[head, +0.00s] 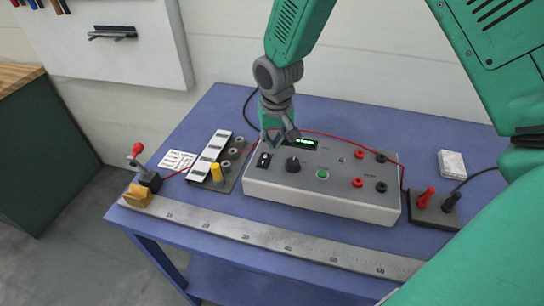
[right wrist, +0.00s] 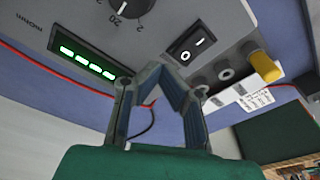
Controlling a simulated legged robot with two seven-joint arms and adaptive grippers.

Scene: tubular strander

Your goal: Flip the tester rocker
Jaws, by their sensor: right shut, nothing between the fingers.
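The tester (head: 330,197) is a light grey box on the blue table. Its black rocker (head: 263,160) sits at the left end of its top panel. In the right wrist view the rocker (right wrist: 190,48) shows its white I and O marks; I cannot tell which side is pressed. My right gripper (head: 279,138) is shut and empty, close above the panel between the rocker and the green-lit display (head: 300,142). In the right wrist view its fingers (right wrist: 160,78) meet just short of the rocker, with no clear contact. My left gripper is out of view.
A black knob (head: 293,164), a green button (head: 322,174) and red and black sockets share the panel. A red lead runs behind the tester. A steel ruler (head: 270,238) lies along the front edge. A sample board (head: 213,165) stands left, a probe block (head: 433,209) right.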

